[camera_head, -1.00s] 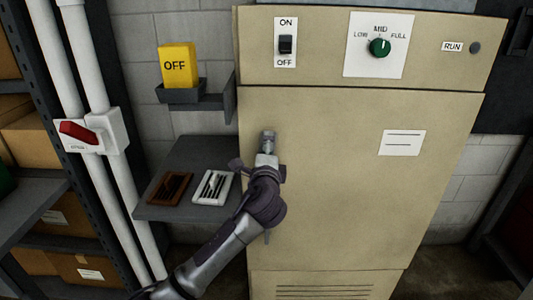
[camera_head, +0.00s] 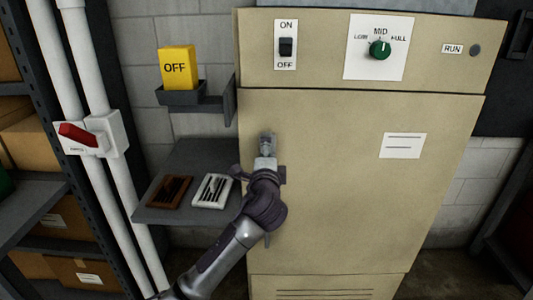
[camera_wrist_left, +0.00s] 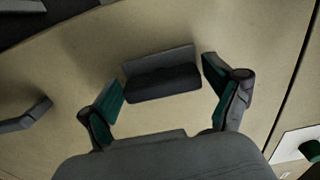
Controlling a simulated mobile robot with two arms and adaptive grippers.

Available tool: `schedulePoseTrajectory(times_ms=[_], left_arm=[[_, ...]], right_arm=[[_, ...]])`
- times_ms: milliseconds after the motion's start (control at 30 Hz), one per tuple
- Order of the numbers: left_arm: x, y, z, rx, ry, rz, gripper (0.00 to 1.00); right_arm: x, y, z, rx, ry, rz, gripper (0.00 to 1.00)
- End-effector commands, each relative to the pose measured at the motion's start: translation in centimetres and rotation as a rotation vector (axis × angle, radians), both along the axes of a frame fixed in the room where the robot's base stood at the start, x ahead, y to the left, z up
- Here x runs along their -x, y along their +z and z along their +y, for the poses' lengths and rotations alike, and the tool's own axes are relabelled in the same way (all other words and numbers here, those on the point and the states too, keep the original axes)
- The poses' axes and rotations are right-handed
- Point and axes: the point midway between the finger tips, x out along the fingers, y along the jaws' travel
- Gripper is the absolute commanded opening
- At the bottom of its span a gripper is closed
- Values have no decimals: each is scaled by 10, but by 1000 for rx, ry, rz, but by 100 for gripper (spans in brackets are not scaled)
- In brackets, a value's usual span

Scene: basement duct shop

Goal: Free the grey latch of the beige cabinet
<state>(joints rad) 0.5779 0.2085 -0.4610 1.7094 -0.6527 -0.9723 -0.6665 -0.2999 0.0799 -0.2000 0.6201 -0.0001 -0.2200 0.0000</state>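The beige cabinet (camera_head: 350,190) fills the right of the head view, its door closed. The grey latch (camera_wrist_left: 162,82) shows in the left wrist view as a dark bar with a lighter plate, on the beige door. My left gripper (camera_wrist_left: 165,95) is open, with its green-padded fingers apart on either side of the latch. I see no clear contact between fingers and latch. In the head view my left gripper (camera_head: 267,147) is at the left part of the door, and it and my wrist largely hide the latch. My right gripper is in neither view.
A grey handle-like part (camera_wrist_left: 25,115) is also on the door. Left of the cabinet are a yellow OFF block (camera_head: 177,66) in a holder, a shelf (camera_head: 175,214) with brown (camera_head: 170,191) and white (camera_head: 212,190) trays, and white pipes with a red lever (camera_head: 78,135).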

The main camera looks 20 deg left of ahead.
Motion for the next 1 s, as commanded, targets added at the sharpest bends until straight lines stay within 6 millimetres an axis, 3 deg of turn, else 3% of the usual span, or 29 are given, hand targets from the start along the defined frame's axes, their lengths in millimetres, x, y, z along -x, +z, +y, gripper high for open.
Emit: schedulePoseTrajectory(times_ms=[467,1000], left_arm=[[9,0,-3,-2,-1,0,100],[105,0,-31,-2,-2,1,100]], right_arm=[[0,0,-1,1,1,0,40],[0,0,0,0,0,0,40]])
